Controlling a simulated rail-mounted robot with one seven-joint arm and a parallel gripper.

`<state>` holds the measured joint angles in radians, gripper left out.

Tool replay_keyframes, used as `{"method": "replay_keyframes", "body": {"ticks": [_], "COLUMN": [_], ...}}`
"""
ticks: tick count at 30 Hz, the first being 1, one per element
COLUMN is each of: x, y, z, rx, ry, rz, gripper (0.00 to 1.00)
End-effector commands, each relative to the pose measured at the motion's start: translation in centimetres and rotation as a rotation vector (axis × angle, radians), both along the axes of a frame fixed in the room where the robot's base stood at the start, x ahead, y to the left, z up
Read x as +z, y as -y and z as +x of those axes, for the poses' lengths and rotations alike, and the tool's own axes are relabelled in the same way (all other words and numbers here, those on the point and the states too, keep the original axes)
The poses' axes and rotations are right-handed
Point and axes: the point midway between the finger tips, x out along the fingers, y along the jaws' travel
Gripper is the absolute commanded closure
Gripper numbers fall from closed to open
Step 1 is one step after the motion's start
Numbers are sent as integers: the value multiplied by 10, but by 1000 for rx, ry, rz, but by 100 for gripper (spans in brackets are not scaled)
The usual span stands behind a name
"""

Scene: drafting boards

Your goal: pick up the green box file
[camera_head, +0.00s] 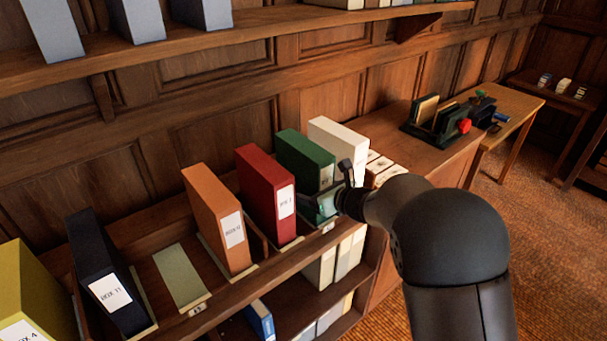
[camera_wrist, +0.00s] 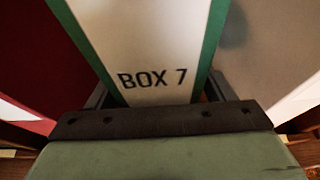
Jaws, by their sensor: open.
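The green box file (camera_head: 305,158) stands upright on the shelf between the red box file (camera_head: 266,190) and the cream box file (camera_head: 338,146). In the wrist view its white label reads "BOX 7", with the green edges of the box file (camera_wrist: 214,40) on both sides. My gripper (camera_head: 330,190) is at the lower front of the green box file. In the wrist view my gripper (camera_wrist: 157,92) is open, with one dark finger at each side of the box's front. The fingertips are largely hidden, and I cannot tell whether they touch the box.
An orange box file (camera_head: 213,215), a dark one (camera_head: 100,270) and a yellow one (camera_head: 30,290) stand to the left. An empty slot pad (camera_head: 180,275) lies between the orange and dark files. An upper shelf (camera_head: 250,32) with grey files runs above.

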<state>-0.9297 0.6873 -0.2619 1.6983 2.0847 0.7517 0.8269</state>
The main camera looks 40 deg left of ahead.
Motion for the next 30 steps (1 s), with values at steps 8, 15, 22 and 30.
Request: {"method": "replay_keyframes", "body": {"ticks": [8, 15, 22, 30], "x": [-1, 2, 5, 45], "y": [-1, -1, -1, -1], "z": [0, 1, 1, 1], "rx": [-1, 0, 1, 0], "ry": [0, 2, 3, 5], "rz": [0, 5, 5, 9], "gripper": [41, 99, 98, 98]}}
